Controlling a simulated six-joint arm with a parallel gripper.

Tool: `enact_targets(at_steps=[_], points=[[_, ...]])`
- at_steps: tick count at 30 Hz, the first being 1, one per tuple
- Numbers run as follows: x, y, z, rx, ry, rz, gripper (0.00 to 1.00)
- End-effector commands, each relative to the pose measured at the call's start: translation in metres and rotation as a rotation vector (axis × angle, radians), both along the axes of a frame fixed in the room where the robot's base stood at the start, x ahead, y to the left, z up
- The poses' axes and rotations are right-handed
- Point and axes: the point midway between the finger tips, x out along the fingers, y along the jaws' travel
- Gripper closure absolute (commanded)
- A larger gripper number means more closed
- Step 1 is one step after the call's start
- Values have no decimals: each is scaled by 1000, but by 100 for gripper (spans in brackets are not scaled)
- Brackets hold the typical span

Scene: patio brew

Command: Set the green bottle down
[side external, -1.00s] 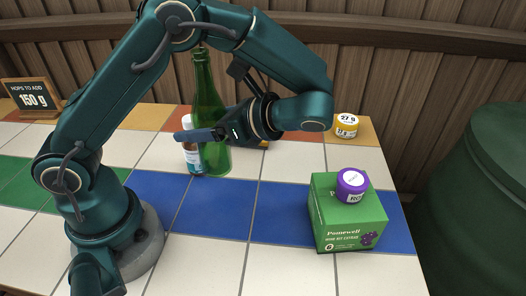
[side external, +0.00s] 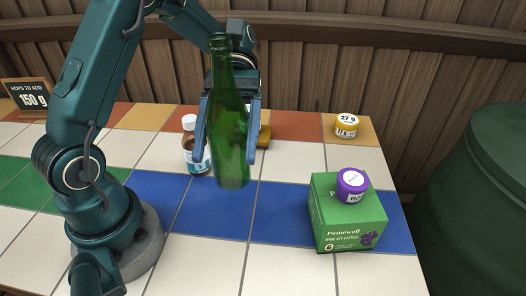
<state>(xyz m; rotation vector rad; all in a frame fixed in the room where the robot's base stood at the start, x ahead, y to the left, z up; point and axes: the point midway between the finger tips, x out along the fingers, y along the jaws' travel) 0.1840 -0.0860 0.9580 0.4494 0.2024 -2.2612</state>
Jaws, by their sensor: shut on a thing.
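The green bottle (side external: 229,135) is upright in the middle of the side external view, with its neck rising in front of my wrist. My gripper (side external: 226,154) is shut on the bottle's body, with one finger on its left side and one on its right. The bottle appears in front of the blue tile strip (side external: 280,212). I cannot tell for sure from this view whether its base is clear of the tiles.
A brown bottle with a white cap (side external: 192,148) stands just left of the green bottle. Front tiles are clear.

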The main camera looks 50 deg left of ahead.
Motion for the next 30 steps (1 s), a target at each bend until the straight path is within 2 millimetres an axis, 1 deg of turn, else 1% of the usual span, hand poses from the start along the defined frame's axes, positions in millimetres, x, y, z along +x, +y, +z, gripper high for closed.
enact_targets(at_steps=[2, 5, 8, 16, 21, 26, 30], points=[[5, -2, 5, 0, -2, 51, 99], [4, -10, 4, -1, 3, 73, 99], [-3, -25, -5, -2, 6, 71, 99], [-26, -80, -41, -2, 7, 66, 99], [-34, -103, -57, 0, 3, 68, 99], [-37, -110, -64, 0, 2, 72, 99], [-37, -110, -81, 2, 7, 72, 99]])
